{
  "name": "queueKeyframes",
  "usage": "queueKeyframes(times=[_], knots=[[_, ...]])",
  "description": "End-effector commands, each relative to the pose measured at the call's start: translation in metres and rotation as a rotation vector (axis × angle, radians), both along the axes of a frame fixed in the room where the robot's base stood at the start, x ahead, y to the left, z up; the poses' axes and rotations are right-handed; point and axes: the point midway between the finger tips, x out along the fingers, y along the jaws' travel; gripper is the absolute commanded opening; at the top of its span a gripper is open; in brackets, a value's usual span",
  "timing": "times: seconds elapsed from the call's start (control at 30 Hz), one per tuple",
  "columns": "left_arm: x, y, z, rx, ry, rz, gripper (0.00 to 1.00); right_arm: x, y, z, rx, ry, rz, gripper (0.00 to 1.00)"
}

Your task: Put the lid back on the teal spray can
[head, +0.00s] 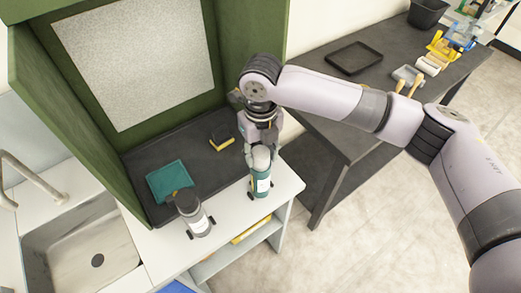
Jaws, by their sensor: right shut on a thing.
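The teal spray can (260,181) stands upright on the white counter near its right end, with a white label on its front. A pale grey rounded piece (262,158) shows at its top, between the fingers; it looks like the lid. My right gripper (262,151) points down directly over the can and is shut on this piece. The fingers partly hide it, and I cannot tell whether it is seated on the can. My left gripper is not in view.
A grey can with a dark top (193,213) stands to the left on the counter. Behind are a teal tray (168,180) and a black-and-yellow block (221,138) in the green booth (105,150). A sink (80,245) is at left. A dark table (335,125) stands right.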

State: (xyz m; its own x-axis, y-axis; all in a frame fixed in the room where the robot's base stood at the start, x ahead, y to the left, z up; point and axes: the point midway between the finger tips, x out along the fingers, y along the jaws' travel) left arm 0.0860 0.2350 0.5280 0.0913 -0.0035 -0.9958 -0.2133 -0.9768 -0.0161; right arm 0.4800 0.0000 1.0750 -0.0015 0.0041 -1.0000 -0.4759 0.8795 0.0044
Motion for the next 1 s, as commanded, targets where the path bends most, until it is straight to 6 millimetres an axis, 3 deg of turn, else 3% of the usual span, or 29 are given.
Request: queueKeyframes(times=[0.3, 0.33, 0.6, 0.87, 1.0], knots=[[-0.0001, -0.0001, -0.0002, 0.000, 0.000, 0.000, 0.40, 0.0000, 0.0001, -0.0004, 0.000, 0.000, 0.000, 0.24], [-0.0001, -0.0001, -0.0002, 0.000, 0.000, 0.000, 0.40, 0.0000, 0.0001, -0.0004, 0.000, 0.000, 0.000, 0.39], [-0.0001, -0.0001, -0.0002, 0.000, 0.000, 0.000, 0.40, 0.0000, 0.0000, -0.0003, 0.000, 0.000, 0.000, 0.57], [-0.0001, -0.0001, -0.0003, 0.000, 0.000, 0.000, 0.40, 0.0000, 0.0000, -0.0003, 0.000, 0.000, 0.000, 0.61], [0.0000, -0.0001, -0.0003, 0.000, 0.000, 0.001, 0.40, 0.0000, 0.0000, -0.0003, 0.000, 0.000, 0.000, 0.69]])
